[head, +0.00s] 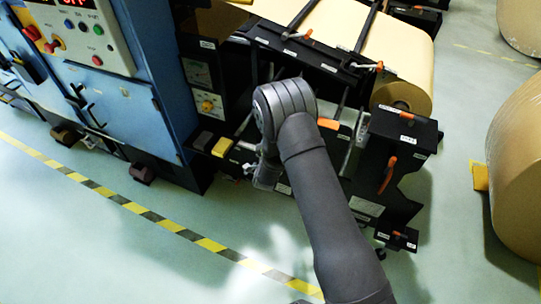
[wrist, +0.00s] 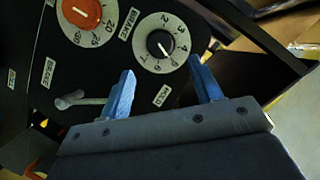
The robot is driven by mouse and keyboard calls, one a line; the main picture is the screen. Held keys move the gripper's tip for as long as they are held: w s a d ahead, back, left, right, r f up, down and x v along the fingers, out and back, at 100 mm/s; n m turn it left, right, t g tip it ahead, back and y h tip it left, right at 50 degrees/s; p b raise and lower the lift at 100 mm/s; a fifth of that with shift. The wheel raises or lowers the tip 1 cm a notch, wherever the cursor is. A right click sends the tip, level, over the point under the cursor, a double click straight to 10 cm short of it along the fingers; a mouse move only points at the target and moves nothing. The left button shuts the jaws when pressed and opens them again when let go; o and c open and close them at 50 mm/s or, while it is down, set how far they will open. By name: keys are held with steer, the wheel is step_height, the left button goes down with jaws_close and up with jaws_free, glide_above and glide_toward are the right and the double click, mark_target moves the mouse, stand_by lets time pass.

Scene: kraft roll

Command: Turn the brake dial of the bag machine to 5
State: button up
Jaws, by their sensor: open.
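The dial with a black knob (wrist: 160,44) and a pale numbered ring shows in the wrist view, with a label that seems to read BRAKE (wrist: 125,25) beside it. The figures 2, 3 and 4 run down its right side. A light mark on the knob points down and slightly right, near where a 5 seems to stand; the exact reading is unclear. My gripper (wrist: 162,65) is open, its two blue fingers apart on either side of the lower dial, with nothing visible held. Whether they touch it I cannot tell. In the head view my arm hides the dial and most of the gripper.
A second dial with an orange knob (wrist: 82,10) sits left of the black one. A grey lever (wrist: 80,98) sticks out near my left finger. In the head view, a blue cabinet (head: 140,105) stands left and a kraft roll (head: 405,75) lies behind; open floor is in front.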

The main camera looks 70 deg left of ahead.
steer(key=v, duration=0.9)
steer(key=shift+w+a, duration=0.1)
steer(key=shift+a, duration=0.05)
steer(key=x, duration=1.7)
steer(key=shift+s+d+r+n+t+h, duration=0.3)
steer(key=shift+s+n+t+h, duration=0.2)
steer(key=shift+n, duration=0.55)
steer(key=shift+s+d+r+n+t+h, duration=0.25)
steer(key=shift+s+d+n+h, duration=0.3)
steer(key=shift+n, duration=0.45)
steer(key=shift+s+d+r+n+t+h, duration=0.2)
steer(key=shift+s+n+t+h, duration=0.2)
steer(key=shift+n+h, duration=0.45)
stand_by(1.2)
